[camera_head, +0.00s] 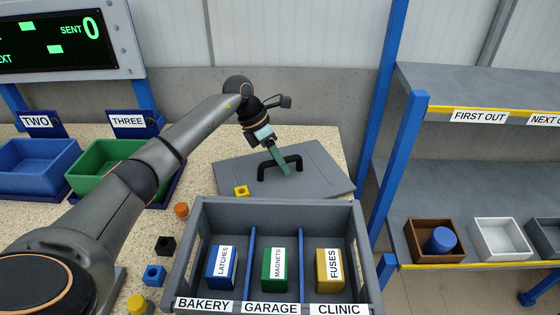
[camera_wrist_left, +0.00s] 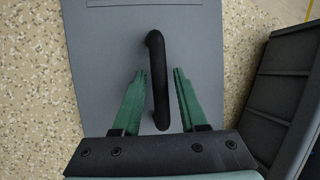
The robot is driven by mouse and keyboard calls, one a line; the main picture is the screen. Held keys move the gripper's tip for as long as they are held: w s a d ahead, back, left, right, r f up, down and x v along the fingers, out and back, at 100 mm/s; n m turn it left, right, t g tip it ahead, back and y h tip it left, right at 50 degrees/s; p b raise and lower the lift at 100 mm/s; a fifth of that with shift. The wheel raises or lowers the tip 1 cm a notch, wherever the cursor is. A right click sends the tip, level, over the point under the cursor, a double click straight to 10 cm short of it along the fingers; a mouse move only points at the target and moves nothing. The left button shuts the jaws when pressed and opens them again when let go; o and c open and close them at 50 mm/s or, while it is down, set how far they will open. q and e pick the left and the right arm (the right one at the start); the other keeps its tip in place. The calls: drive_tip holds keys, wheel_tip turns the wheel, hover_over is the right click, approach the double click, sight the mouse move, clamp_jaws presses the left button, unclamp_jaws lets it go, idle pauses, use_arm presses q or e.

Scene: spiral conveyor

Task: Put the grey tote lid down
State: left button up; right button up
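The grey tote lid (camera_head: 322,168) lies on the speckled worktop behind the grey tote (camera_head: 200,217). Its black handle (camera_head: 293,160) stands up from its top. My left gripper (camera_head: 284,172) reaches down at the handle. In the left wrist view the green fingers (camera_wrist_left: 159,76) are open, one on each side of the handle (camera_wrist_left: 156,55), with a gap visible on both sides. The lid (camera_wrist_left: 105,50) also shows under the fingers there. My right gripper is not in view.
The open tote holds blue, green and yellow boxes (camera_head: 328,270) in three compartments. A blue bin (camera_head: 35,167) and green bin (camera_head: 105,168) stand left. A shelf rack (camera_head: 470,180) stands right.

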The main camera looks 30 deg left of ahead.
use_arm(q)
drive_tip(key=shift+o, duration=0.6)
drive_tip(key=shift+r, duration=0.1)
drive_tip(key=shift+r, duration=0.2)
drive_tip(key=v, duration=1.1)
drive_tip(key=shift+a+r, duration=0.25)
drive_tip(key=shift+r, duration=0.05)
drive_tip(key=shift+s, duration=0.2)
